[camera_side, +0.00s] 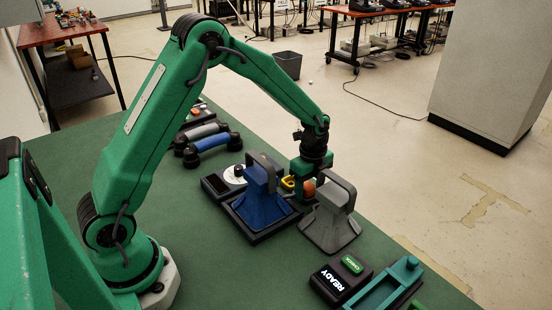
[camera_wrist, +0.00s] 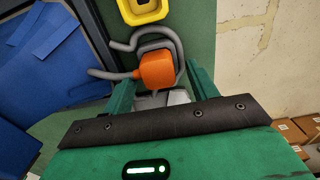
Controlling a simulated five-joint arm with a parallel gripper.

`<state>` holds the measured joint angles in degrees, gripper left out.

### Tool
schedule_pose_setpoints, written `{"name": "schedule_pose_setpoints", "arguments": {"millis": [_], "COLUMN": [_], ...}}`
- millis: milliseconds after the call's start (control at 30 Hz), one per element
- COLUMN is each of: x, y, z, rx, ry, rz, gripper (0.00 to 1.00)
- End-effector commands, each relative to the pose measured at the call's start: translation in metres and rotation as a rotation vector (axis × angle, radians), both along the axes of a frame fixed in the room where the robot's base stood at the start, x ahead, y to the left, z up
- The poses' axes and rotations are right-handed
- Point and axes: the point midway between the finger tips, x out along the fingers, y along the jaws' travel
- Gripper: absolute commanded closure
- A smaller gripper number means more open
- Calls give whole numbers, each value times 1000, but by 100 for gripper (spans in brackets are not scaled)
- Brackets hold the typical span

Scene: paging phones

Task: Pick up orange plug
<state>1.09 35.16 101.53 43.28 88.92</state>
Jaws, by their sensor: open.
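The orange plug (camera_wrist: 157,69) shows in the wrist view between the two green fingers of my open gripper (camera_wrist: 160,78), with space on both sides. A grey cable loops from the plug to the left and around above it. In the side view, the orange plug (camera_side: 309,188) shows just below my gripper (camera_side: 304,181), between a blue stand and a grey stand. Whether the fingers touch the plug cannot be told.
A yellow socket-like piece (camera_wrist: 145,9) lies just beyond the plug. The blue stand (camera_side: 262,207) and grey stand (camera_side: 332,228) crowd my gripper on either side. Blue and grey handsets (camera_side: 211,143) lie behind. A READY box (camera_side: 340,279) and a green fixture (camera_side: 388,284) sit at front right.

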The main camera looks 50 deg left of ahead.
Motion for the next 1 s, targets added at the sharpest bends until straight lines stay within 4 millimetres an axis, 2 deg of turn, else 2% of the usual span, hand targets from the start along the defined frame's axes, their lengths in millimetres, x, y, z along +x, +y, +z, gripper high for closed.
{"name": "schedule_pose_setpoints", "arguments": {"millis": [367, 600, 633, 1000], "x": [0, 0, 0, 0], "y": [0, 0, 0, 0], "z": [0, 0, 0, 4], "rx": [0, 0, 0, 0], "ry": [0, 0, 0, -1], "rz": [0, 0, 0, 0], "gripper": [42, 87, 91, 91]}}
